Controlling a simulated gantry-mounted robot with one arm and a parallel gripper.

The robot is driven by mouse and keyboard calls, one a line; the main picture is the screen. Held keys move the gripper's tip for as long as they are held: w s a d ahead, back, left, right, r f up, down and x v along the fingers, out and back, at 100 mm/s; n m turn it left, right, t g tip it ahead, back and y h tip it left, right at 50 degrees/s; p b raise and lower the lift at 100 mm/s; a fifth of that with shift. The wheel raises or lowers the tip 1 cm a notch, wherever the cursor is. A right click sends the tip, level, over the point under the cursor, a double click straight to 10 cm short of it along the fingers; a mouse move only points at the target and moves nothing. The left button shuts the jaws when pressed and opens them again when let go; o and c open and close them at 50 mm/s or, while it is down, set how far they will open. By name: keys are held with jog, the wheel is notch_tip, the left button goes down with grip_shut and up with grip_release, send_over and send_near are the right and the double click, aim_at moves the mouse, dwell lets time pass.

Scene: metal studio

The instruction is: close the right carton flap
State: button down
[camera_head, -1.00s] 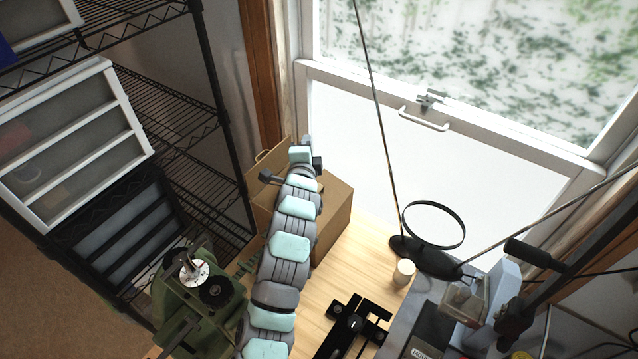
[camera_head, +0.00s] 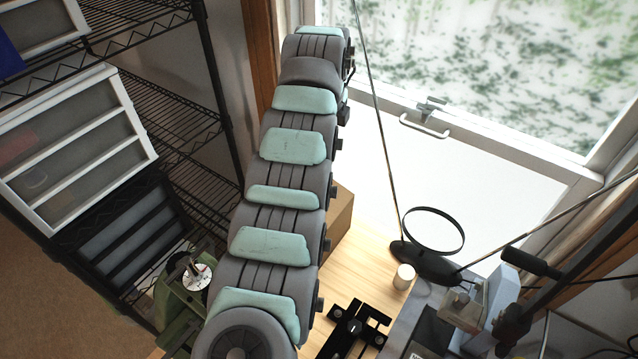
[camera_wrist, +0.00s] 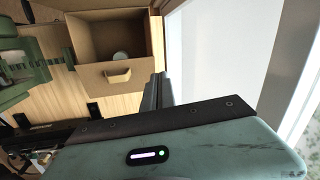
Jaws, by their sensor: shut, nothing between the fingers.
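The brown carton (camera_head: 341,212) is mostly hidden behind my arm in the head view; only part of its right side shows. In the wrist view the carton (camera_wrist: 88,35) is open at the top of the picture, with a pale round thing (camera_wrist: 120,57) inside. A flap with a handle (camera_wrist: 104,83) stands out on its near side. A narrow brown strip at its right edge may be another flap; I cannot tell. My gripper (camera_wrist: 157,82) is shut and empty, by the carton's near right corner in the wrist view. Contact cannot be made out.
The carton stands on a light wooden table (camera_head: 352,262). A white cup-like thing (camera_head: 404,277) and a black stand with a ring (camera_head: 428,262) are to its right. A green machine (camera_head: 180,300) is at lower left, wire shelving (camera_head: 190,130) at left, a window behind.

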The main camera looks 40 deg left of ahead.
jog(key=s+d+r+m+g+h, duration=0.1)
jog(key=s+d+r+m+g, duration=0.1)
jog(key=s+d+r+g, duration=0.25)
jog(key=shift+t, duration=0.85)
jog(key=f+p, duration=0.1)
jog(key=f, duration=0.3)
jog(key=s+f+p, duration=0.1)
jog(key=f, duration=0.4)
jog(key=s+a+f+p, duration=0.1)
jog(key=f, duration=0.3)
jog(key=shift+s+f, duration=0.15)
jog(key=shift+a, duration=0.1)
